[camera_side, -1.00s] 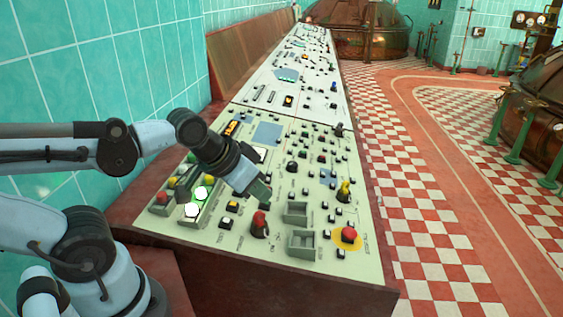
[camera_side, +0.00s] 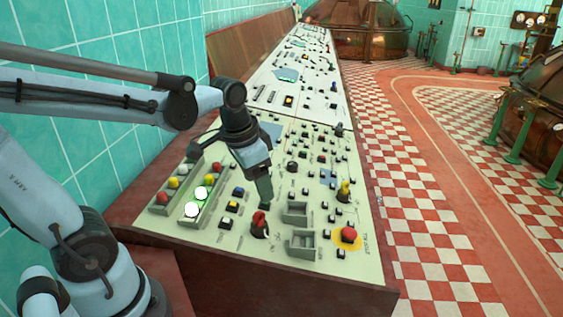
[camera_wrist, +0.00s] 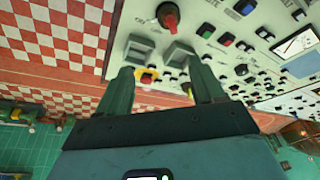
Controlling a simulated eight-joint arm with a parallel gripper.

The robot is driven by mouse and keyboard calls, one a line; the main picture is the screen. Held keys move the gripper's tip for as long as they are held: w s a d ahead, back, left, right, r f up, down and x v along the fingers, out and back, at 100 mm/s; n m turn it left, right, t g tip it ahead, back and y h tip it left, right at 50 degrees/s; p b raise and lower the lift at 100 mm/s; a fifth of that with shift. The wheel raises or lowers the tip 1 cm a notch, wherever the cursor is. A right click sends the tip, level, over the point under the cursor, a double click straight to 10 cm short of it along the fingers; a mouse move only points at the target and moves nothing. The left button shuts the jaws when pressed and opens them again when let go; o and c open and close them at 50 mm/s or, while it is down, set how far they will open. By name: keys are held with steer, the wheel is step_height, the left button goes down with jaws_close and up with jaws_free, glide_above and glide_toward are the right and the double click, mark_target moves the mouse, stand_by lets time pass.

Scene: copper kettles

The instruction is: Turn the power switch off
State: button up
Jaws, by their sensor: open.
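A rotary switch with a red handle (camera_side: 259,221) stands on the near part of the pale control panel (camera_side: 225,258), with small lettering beside it. It is likely the power switch; its label is too small to read. It also shows in the wrist view as a red knob on a dark base (camera_wrist: 168,16), at the top. My gripper (camera_side: 265,197) points down just behind the red handle in the side view, apart from it as far as I can tell. In the wrist view my gripper's two fingers (camera_wrist: 163,88) are spread with nothing between them.
Two grey open boxes (camera_side: 296,211) (camera_side: 302,244) stand right of the switch. A red mushroom button on a yellow disc (camera_side: 348,235) is farther right. Lit lamps in trays (camera_side: 192,209) lie to the left. Several small buttons surround the switch.

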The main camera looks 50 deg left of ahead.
mark_target(257, 213)
steer(key=a+g, duration=0.1)
steer(key=w+a+f+m+g, duration=0.1)
steer(key=a+f+g, duration=0.1)
steer(key=shift+w+a, duration=0.15)
steer(key=shift+w, duration=0.15)
steer(key=shift+f, duration=5.9)
steer(key=shift+c, duration=0.3)
steer(key=c, duration=1)
